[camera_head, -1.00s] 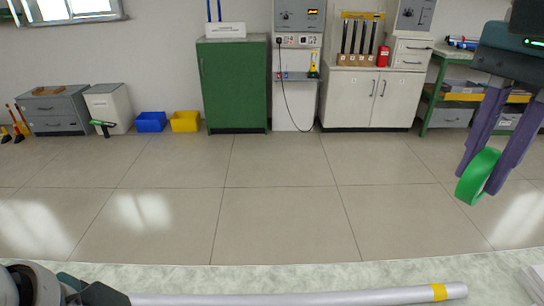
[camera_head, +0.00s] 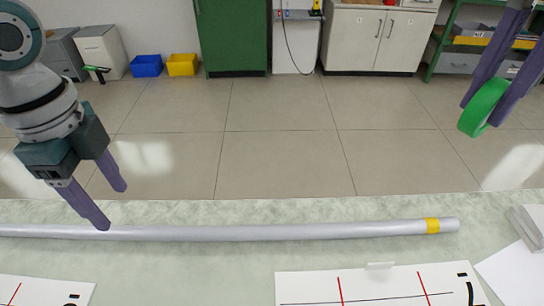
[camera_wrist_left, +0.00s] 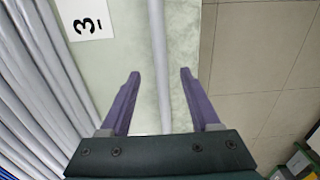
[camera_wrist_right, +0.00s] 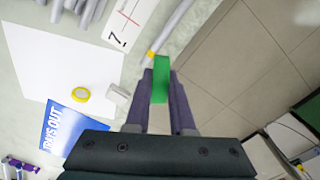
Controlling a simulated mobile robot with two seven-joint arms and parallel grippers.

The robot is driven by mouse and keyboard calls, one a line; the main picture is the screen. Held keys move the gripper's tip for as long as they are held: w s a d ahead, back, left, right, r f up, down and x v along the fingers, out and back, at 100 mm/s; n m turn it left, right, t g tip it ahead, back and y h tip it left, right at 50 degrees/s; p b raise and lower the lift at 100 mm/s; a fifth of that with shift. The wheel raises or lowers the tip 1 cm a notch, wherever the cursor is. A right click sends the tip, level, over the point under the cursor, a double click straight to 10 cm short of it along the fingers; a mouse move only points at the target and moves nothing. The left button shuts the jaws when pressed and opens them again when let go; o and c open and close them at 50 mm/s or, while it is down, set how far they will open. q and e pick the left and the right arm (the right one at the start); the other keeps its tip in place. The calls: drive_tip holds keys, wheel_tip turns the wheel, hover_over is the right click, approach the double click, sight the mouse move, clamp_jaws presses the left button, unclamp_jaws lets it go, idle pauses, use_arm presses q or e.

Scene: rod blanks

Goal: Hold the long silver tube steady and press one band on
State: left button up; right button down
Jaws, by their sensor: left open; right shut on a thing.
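The long silver tube (camera_head: 280,232) lies across the pale bench, with a yellow mark (camera_head: 432,226) near its right end. It also shows in the left wrist view (camera_wrist_left: 158,60), running between the spread fingers. My left gripper (camera_head: 115,205) is open above the left part of the tube; whether a finger touches it I cannot tell. My right gripper (camera_head: 490,102) is shut on a green band (camera_head: 482,106), held in the air beyond the tube's right end. The green band also shows in the right wrist view (camera_wrist_right: 160,78).
White cards (camera_head: 380,288) with red marks lie in front of the tube. Several other tubes (camera_wrist_left: 40,90) lie beside it in the left wrist view. A yellow tape roll (camera_wrist_right: 81,94) and a blue sheet (camera_wrist_right: 68,130) show in the right wrist view. Open floor lies beyond the bench.

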sight(131, 230)
use_arm(q)
wheel_tip(131, 230, down, 8)
idle(0.4)
clamp_jaws()
idle(0.5)
